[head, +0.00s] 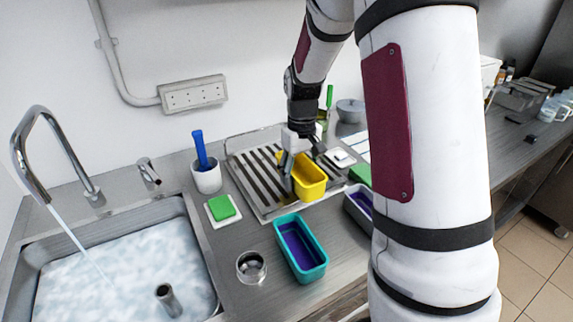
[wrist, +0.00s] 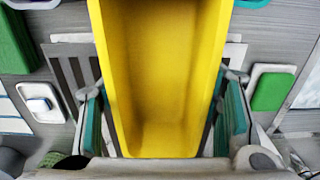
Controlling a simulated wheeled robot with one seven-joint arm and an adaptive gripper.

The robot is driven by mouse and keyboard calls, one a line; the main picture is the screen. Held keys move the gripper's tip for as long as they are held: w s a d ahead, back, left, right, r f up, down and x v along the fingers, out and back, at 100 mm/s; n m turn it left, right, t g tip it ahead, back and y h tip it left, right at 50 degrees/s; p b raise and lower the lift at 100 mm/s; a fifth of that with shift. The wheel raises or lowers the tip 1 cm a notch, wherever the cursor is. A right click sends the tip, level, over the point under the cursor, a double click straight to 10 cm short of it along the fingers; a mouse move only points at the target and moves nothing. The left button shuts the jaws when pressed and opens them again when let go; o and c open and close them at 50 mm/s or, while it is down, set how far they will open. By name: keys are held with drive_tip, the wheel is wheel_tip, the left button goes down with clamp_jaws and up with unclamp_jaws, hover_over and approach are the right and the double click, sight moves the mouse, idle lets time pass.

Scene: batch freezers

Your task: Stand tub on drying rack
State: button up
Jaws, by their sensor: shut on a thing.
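The yellow tub (head: 312,188) is between the fingers of my gripper (head: 303,160), over the right part of the drying rack (head: 250,178). My gripper is shut on the tub. In the wrist view the tub (wrist: 160,65) fills the middle, its empty inside facing the camera, with a teal-padded finger on each side. The rack is a metal tray with dark slats, partly hidden by the tub and gripper. I cannot tell whether the tub touches the rack.
A teal tub (head: 300,248) and a grey tub (head: 358,207) stand in front of the rack. A green sponge (head: 221,207), a white cup with a blue-handled brush (head: 206,178) and a metal cup (head: 251,267) are near. The foamy sink (head: 110,270) is left.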

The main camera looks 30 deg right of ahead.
drive_tip(key=w, duration=0.3)
drive_tip(key=w+d, duration=0.1)
drive_tip(key=w, duration=0.2)
drive_tip(key=w+d+f, duration=0.1)
drive_tip(key=w, duration=0.3)
drive_tip(key=shift+w+d, duration=0.1)
drive_tip(key=shift+d, duration=0.15)
drive_tip(key=shift+f+p, duration=0.45)
drive_tip(key=shift+f, duration=1.35)
drive_tip(key=o, duration=1.3)
drive_tip(key=shift+f, duration=0.15)
